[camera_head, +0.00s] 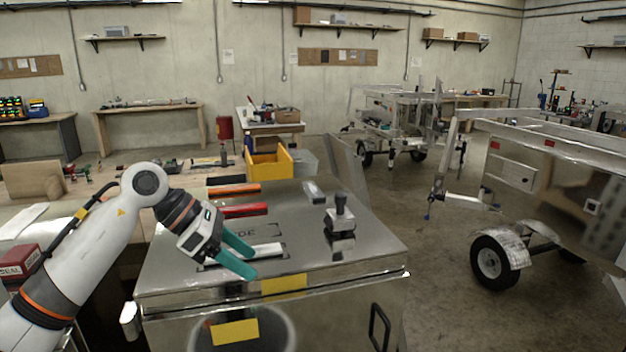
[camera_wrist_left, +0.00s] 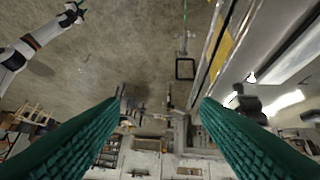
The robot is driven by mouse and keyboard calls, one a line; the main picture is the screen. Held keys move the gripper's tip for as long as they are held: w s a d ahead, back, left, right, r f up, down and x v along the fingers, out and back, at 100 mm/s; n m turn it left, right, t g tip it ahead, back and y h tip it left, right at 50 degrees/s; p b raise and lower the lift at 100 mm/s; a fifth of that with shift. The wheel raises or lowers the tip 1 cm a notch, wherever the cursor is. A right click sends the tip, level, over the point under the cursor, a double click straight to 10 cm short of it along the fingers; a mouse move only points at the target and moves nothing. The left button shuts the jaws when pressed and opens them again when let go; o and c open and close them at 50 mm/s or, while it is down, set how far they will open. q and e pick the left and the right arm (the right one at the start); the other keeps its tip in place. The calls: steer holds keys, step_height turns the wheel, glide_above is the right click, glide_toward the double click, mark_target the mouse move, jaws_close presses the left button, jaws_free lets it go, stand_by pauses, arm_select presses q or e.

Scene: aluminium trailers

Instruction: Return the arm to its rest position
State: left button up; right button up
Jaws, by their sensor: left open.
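My left arm (camera_head: 85,250) is white with an orange band and comes in from the left. Its left gripper (camera_head: 251,263) has teal fingers, spread apart with nothing between them. It is over the front left part of a shiny metal box lid (camera_head: 310,262); I cannot tell the exact height. In the left wrist view the two fingers of the gripper (camera_wrist_left: 162,101) stand wide apart. A white arm with a small teal tip (camera_wrist_left: 76,12) shows at the upper left there and looks like my right one; its jaws are too small to judge.
A yellow bin (camera_head: 268,166) stands behind. A red box (camera_head: 20,262) is beside my arm. Trailers (camera_head: 540,170) stand right; floor between is open.

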arm_select(q)
steer(key=s+d+r+n+t+h, duration=0.3)
steer(key=s+d+n+t+h, duration=0.15)
steer(key=d+n+h, duration=0.65)
steer(key=s+a+f+n+t+y, duration=0.1)
steer(key=a+f+n+t+y, duration=0.7)
steer(key=n, duration=0.8)
steer(key=s+a+f+n+t+y, duration=0.1)
steer(key=a+f+n+t+y, duration=0.2)
steer(key=a+f+n+y, duration=1.05)
steer(key=s+d+f+n+g+h, duration=0.1)
steer(key=s+f+n+g, duration=0.3)
steer(key=s+f+g, duration=0.65)
steer(key=s+d+f+n+g+h, duration=0.1)
steer(key=s+f+n+g, duration=0.35)
steer(key=s, duration=1.05)
step_height(320, 180, down, 26)
steer(key=s, duration=0.1)
steer(key=s+a+f, duration=0.2)
steer(key=s+f, duration=1.4)
steer(key=s, duration=0.1)
steer(key=shift+a+f+g, duration=0.15)
steer(key=shift+a+g, duration=0.2)
